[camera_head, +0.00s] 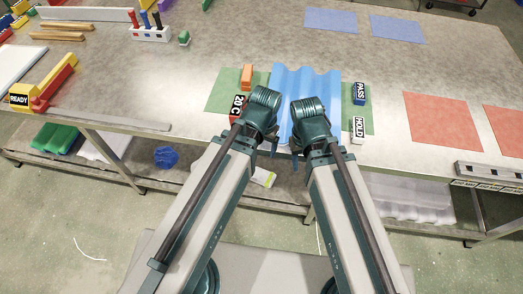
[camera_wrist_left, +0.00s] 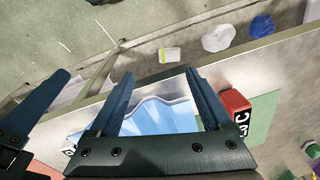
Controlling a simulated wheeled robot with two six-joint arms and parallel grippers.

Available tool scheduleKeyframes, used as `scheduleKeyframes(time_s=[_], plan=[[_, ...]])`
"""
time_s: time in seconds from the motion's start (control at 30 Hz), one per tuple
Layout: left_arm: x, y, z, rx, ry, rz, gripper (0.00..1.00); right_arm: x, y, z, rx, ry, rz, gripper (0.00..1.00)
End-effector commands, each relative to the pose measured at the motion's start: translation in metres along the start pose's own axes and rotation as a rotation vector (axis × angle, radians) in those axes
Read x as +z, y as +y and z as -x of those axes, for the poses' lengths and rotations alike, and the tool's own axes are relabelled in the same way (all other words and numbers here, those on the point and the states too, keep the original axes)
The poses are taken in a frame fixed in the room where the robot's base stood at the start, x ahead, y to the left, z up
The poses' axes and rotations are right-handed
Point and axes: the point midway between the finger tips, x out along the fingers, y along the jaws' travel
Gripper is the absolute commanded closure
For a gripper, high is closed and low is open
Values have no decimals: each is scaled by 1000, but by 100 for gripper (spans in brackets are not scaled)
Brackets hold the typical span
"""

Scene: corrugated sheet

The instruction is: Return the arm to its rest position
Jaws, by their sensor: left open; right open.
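My left gripper (camera_head: 273,148) hangs at the front edge of the bench, its fingers partly hidden by its wrist in the head view. In the left wrist view its two fingers (camera_wrist_left: 160,80) are spread with nothing between them. My right gripper (camera_head: 297,152) is beside it, close by on the right, and looks empty; one of its fingers shows at the left of the wrist view. Both arms reach forward from the bottom. The blue corrugated sheet (camera_head: 305,88) lies on the green mat (camera_head: 226,90), beyond and between the grippers, and shows below the left fingers (camera_wrist_left: 165,118).
A red "20 C" block (camera_head: 236,108) and an orange block (camera_head: 247,77) stand left of the sheet. A blue "PASS" block (camera_head: 360,93) and a white "HOLD" block (camera_head: 358,130) stand right. Red mats (camera_head: 442,120) lie further right. The bench middle behind is clear.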

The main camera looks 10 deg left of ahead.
Motion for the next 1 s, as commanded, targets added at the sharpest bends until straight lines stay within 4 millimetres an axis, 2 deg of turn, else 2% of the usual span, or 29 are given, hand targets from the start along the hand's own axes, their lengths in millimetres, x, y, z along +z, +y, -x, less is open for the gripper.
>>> scheduleKeyframes(time_s=[0.03,0.1,0.2,1.0], plan=[[14,11,1,-8,-37,-25,18,0,0,0,0,0,0,50],[26,19,3,-20,-75,-43,18,0,0,0,0,0,0,50],[34,23,4,-28,-102,-53,18,0,0,0,0,0,0,50],[33,23,4,-27,-102,-52,18,0,0,0,0,0,0,50]])
